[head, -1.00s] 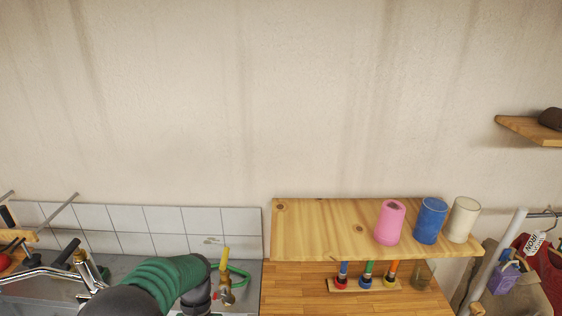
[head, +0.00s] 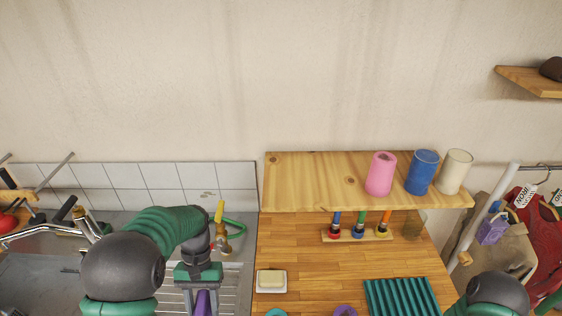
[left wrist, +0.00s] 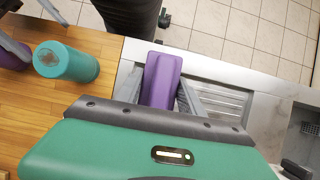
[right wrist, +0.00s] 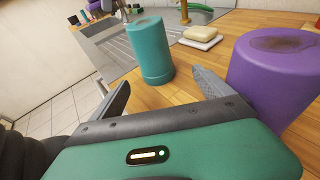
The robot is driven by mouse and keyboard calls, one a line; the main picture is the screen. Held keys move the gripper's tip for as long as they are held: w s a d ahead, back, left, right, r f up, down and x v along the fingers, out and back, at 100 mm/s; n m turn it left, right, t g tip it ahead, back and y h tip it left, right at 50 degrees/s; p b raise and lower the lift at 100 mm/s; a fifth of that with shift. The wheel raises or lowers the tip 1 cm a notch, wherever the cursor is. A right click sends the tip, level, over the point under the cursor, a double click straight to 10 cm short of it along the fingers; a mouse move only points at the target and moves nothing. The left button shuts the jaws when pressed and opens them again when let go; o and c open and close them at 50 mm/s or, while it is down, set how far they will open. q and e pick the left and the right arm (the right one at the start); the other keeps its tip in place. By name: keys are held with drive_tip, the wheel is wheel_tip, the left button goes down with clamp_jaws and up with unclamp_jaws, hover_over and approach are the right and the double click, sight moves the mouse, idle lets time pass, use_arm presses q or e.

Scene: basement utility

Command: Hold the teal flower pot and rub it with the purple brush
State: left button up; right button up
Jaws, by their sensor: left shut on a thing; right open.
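The purple brush (left wrist: 161,82) is between the fingers of my left gripper (left wrist: 160,92), which is shut on it above the sink's drainboard. It also shows at the lower edge of the head view (head: 203,303). The teal flower pot (right wrist: 150,52) stands on the wooden counter with a dark smudge on its top face. Its edge shows at the bottom of the head view (head: 277,312), and its smudged top in the left wrist view (left wrist: 67,62). My right gripper (right wrist: 160,78) is open and empty, with the teal pot just ahead between its fingertips.
A purple pot (right wrist: 275,75) stands close by my right gripper's right finger. A soap dish (head: 271,280) and teal ribbed rack (head: 402,297) are on the counter. A raised shelf (head: 310,180) holds pink, blue and cream cups. The sink and tap are at left.

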use_arm(q)
drive_tip(key=shift+a+f, duration=0.2)
drive_tip(key=shift+a, duration=0.95)
use_arm(e)
drive_tip(key=x, duration=0.5)
drive_tip(key=s+a+x, duration=0.1)
drive_tip(key=x, duration=0.2)
drive_tip(key=shift+w+a+r, duration=0.15)
drive_tip(key=shift+w+a, duration=0.25)
drive_tip(key=shift+a, duration=0.1)
use_arm(q)
drive_tip(key=shift+d, duration=0.25)
use_arm(e)
drive_tip(key=shift+w, duration=0.15)
use_arm(q)
drive_tip(key=shift+d+r, duration=0.15)
drive_tip(key=shift+d, duration=0.5)
use_arm(e)
drive_tip(key=shift+d, duration=0.55)
drive_tip(key=shift+c, duration=0.9)
use_arm(q)
drive_tip(key=shift+a, duration=0.7)
use_arm(e)
drive_tip(key=shift+a, duration=0.55)
drive_tip(key=c, duration=1)
drive_tip(key=shift+c, duration=0.5)
use_arm(q)
drive_tip(key=shift+d, duration=0.5)
use_arm(e)
drive_tip(key=shift+d, duration=0.4)
